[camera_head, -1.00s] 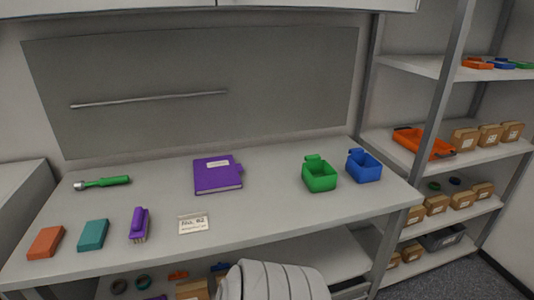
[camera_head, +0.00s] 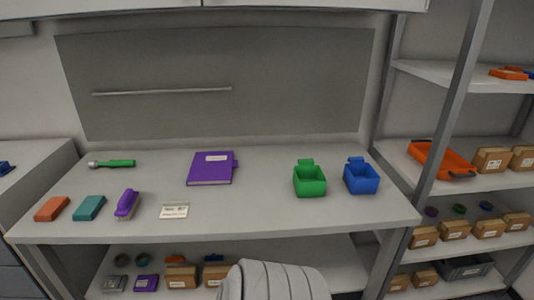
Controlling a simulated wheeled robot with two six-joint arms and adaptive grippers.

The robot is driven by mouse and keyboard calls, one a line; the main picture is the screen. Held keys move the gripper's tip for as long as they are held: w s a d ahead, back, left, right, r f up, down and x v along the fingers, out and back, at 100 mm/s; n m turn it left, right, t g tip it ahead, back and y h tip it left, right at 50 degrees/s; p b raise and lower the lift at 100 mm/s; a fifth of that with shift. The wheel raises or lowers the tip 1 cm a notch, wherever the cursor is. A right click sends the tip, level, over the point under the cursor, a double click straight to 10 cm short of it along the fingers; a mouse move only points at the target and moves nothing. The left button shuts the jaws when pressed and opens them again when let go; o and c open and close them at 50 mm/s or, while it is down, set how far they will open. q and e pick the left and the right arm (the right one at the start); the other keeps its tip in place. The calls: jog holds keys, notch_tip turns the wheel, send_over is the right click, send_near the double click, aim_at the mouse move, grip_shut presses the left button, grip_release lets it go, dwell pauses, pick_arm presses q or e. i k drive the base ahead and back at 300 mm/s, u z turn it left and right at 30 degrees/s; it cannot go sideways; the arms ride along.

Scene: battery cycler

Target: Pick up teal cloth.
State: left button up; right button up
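A teal cloth (camera_head: 89,208), a folded flat block shape, lies on the left part of the grey workbench (camera_head: 260,215). An orange block-like item (camera_head: 53,209) lies just left of it. A purple brush (camera_head: 127,204) lies just right of it. Nothing covers the cloth. Neither gripper is in view. A pale ribbed shape at the bottom middle seems to be part of my own body.
A white label card (camera_head: 174,211), a purple book (camera_head: 211,168), a green-handled tool (camera_head: 112,163), a green bin (camera_head: 309,180) and a blue bin (camera_head: 361,177) are on the bench. A shelf rack (camera_head: 470,182) with boxes stands right. The bench's front middle is clear.

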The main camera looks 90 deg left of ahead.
aim_at(89, 208)
jog(key=u, duration=3.1)
